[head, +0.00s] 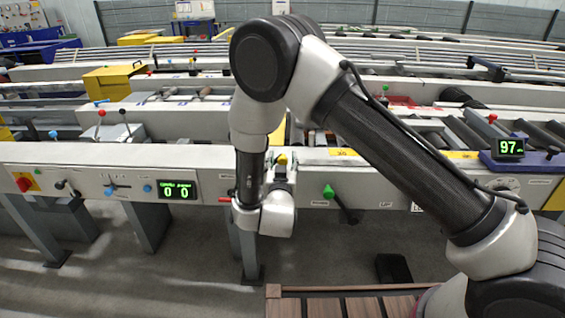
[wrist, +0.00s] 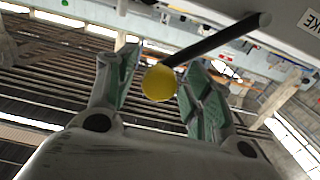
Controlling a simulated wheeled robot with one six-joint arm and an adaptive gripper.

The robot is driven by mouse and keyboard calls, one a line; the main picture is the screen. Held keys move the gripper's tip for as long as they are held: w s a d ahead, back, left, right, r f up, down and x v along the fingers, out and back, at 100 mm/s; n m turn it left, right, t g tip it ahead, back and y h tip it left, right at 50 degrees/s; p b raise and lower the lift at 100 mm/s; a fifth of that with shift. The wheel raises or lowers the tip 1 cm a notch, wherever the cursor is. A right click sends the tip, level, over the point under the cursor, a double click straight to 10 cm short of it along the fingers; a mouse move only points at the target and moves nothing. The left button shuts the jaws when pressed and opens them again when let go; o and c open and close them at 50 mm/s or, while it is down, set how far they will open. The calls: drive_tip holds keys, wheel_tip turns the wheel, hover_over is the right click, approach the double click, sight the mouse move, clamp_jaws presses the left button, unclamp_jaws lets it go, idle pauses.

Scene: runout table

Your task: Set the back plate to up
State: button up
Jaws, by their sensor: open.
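My gripper (head: 281,168) is at the front face of the runout table (head: 120,165). In the wrist view my gripper (wrist: 160,68) has its two green-padded fingers apart. A yellow ball knob (wrist: 159,83) on a dark rod (wrist: 220,40) shows between the fingers, with a gap on each side. The knob (head: 282,160) also shows in the head view, close to my gripper. A partly cut-off label ending in "KE" (wrist: 311,20) is near the rod. I cannot tell which control belongs to the back plate, nor its setting.
A green-knobbed lever (head: 329,191) is just right of my gripper. A red handle (head: 225,200) is close on its left. The front also carries a counter display (head: 177,190) reading 0 0 and a red stop button (head: 23,184). A display (head: 510,147) reads 97.

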clamp_jaws()
drive_tip(key=shift+r, duration=0.1)
idle(0.3)
drive_tip(key=a+n, duration=1.7)
drive_tip(key=n, duration=0.1)
drive_tip(key=shift+w, duration=0.3)
drive_tip(key=shift+f, duration=0.2)
idle(0.3)
